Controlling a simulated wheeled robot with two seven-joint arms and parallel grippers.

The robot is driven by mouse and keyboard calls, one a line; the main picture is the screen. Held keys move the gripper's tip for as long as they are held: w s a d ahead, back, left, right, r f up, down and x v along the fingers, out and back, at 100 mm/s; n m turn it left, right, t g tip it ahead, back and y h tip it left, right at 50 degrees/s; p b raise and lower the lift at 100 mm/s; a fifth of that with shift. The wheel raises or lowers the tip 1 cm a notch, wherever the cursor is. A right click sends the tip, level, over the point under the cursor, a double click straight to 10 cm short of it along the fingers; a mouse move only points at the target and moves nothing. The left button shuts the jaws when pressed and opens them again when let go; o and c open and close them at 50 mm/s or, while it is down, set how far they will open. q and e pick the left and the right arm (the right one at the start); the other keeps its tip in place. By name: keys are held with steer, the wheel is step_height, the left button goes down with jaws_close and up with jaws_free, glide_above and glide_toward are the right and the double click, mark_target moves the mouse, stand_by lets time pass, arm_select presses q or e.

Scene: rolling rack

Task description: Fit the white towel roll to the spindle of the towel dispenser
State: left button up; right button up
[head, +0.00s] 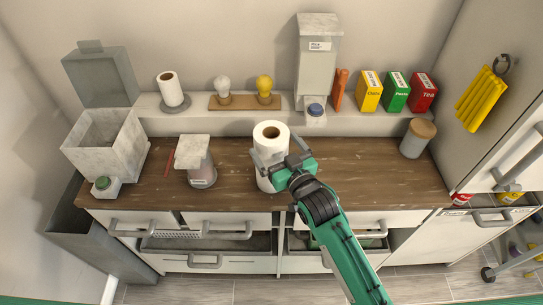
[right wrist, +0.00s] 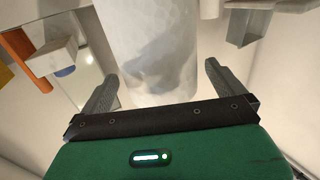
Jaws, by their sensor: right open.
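A large white towel roll (head: 271,131) with a brown core stands upright on the wooden counter. My right gripper (head: 281,160) is open at the roll's front. In the right wrist view the roll (right wrist: 150,50) rises between the two spread fingers (right wrist: 160,85), with a visible gap on each side. A smaller white roll (head: 168,88) stands upright on a round grey base (head: 175,104) on the back shelf. I cannot tell for sure which thing is the towel dispenser, and no bare spindle is visible. My left gripper is not in view.
A pale-topped device (head: 194,151) stands left of the roll, with a bin (head: 106,145) further left. Bulbs, a tall dispenser (head: 317,65) and colored boxes line the shelf (head: 205,122). A lidded canister (head: 417,140) stands right. The counter (head: 350,170) is clear right of the roll.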

mark_target(271, 137)
steer(key=shift+p+x, duration=0.45)
steer(key=shift+x, duration=1.35)
steer(key=c, duration=1.2)
steer(key=shift+r, duration=0.1)
steer(key=shift+c, duration=0.9)
steer(key=shift+r, duration=0.1)
